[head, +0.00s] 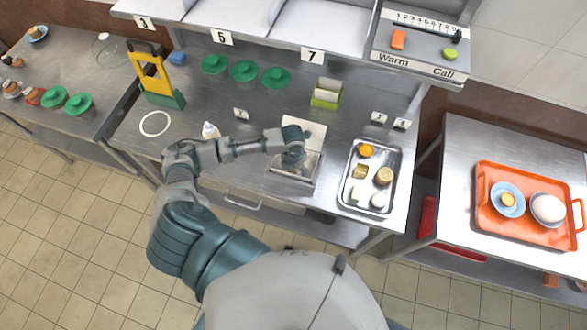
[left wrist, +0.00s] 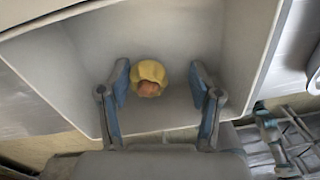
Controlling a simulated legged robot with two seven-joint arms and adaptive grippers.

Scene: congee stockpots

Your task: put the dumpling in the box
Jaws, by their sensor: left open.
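The box (head: 312,167) is pale, with its lid raised at the back, and stands on the metal counter near the front edge. My left gripper (head: 293,163) is over the box and hides much of its inside in the head view. In the left wrist view the yellow dumpling (left wrist: 149,72) with a reddish-brown centre lies inside the box (left wrist: 60,75). My left gripper (left wrist: 160,85) is open, with one finger on each side of the dumpling and visible gaps. My right gripper is not in view.
A metal tray (head: 364,211) with several food pieces stands right of the box. A green holder (head: 325,98), green lids (head: 244,71) and a yellow-green stand (head: 157,80) are behind. An orange tray (head: 522,231) with bowls is on the right table.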

